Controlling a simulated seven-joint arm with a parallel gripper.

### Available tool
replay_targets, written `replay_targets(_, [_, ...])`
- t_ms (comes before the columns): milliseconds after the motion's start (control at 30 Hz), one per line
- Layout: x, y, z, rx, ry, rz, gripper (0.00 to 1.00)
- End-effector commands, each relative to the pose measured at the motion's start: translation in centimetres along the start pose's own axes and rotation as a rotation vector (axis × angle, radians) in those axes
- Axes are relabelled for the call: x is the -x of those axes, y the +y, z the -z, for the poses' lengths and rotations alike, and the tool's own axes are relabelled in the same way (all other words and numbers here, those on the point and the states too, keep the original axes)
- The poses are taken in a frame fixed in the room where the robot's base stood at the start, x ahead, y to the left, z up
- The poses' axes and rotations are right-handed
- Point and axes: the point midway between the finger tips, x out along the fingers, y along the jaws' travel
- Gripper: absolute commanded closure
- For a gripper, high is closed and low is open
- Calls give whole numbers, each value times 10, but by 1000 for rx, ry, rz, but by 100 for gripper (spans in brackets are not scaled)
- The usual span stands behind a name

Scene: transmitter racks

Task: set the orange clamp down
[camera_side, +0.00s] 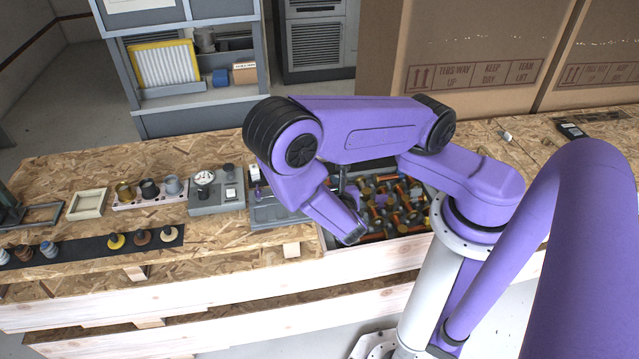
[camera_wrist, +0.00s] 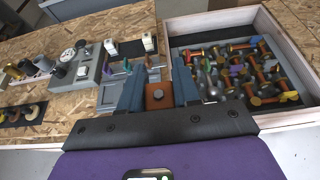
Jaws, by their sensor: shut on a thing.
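The orange clamp (camera_wrist: 155,103), a brownish-orange block with a dark round knob, sits between the two blue fingers of my gripper (camera_wrist: 158,92) in the wrist view. The gripper is shut on it. Behind it in the wrist view is a grey tray (camera_wrist: 110,96) with compartments and small coloured-handled pieces. I cannot tell the clamp's height above the tray or whether it touches it. In the side view my purple arm hides the clamp and the fingers; part of the grey tray (camera_side: 275,213) shows left of the arm.
A wooden crate (camera_wrist: 258,119) of jumbled orange, yellow and metal parts stands right of the gripper. A grey gauge panel (camera_side: 216,197), a pink holder with cups (camera_side: 150,198) and a black strip with knobs (camera_side: 75,249) lie to the left. Bare board shows between them.

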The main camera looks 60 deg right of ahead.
Motion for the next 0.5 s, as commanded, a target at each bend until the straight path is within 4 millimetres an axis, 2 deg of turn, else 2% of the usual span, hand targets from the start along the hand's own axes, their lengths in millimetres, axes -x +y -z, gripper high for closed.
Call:
replay_targets(133, [0, 16, -5, 4, 3, -35, 99])
replay_targets(233, [0, 36, -18, 23, 3, -87, 99])
replay_targets(400, [-3, 64, -54, 65, 1, -189, 99])
replay_targets(500, [-5, 74, -77, 86, 0, -241, 99])
